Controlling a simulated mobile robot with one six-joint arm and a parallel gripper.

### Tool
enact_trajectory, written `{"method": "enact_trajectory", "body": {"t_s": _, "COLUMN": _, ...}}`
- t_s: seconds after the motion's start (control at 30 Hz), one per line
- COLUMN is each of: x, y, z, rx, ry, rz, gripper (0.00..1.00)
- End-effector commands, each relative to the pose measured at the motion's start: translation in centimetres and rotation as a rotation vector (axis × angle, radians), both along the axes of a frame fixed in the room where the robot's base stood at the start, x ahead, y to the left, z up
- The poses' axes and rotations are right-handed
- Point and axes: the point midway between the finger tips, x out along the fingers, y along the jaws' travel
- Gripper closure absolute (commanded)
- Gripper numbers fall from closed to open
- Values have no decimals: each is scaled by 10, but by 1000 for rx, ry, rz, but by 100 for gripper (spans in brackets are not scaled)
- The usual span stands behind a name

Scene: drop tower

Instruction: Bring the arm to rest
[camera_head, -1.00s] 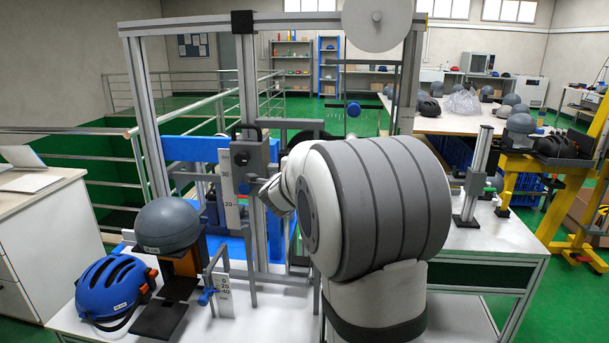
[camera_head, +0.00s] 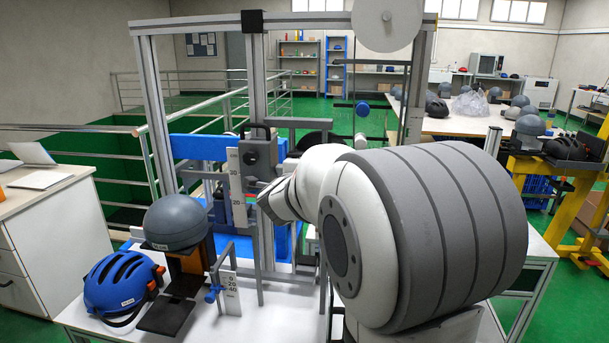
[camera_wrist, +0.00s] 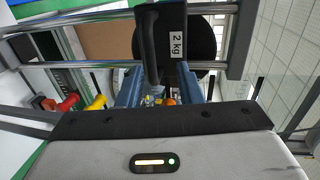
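My arm fills the right middle of the head view, with its large grey-banded joint nearest the camera. Its far end points toward the drop tower (camera_head: 144,100), and the gripper is mostly hidden there. In the wrist view, my gripper (camera_wrist: 161,88) shows two blue-grey fingers standing apart, with nothing seen held between them. A black handle (camera_wrist: 148,45) and a dark round weight marked 2 kg (camera_wrist: 205,42) appear beyond the fingers. Whether anything touches the fingers is hard to tell.
A grey headform (camera_head: 176,222) stands on the bench at left, beside a blue helmet (camera_head: 118,283). The tower's grey carriage (camera_head: 258,160) and white scale (camera_head: 236,188) stand close to my arm's end. A white cabinet (camera_head: 50,230) is at far left.

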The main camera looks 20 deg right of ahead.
Motion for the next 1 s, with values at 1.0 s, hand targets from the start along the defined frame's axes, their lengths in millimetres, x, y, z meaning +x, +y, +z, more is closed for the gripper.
{"method": "enact_trajectory", "body": {"t_s": 1.0, "x": -42, "y": 88, "z": -4, "rx": -201, "ry": 249, "rz": 418, "gripper": 68}}
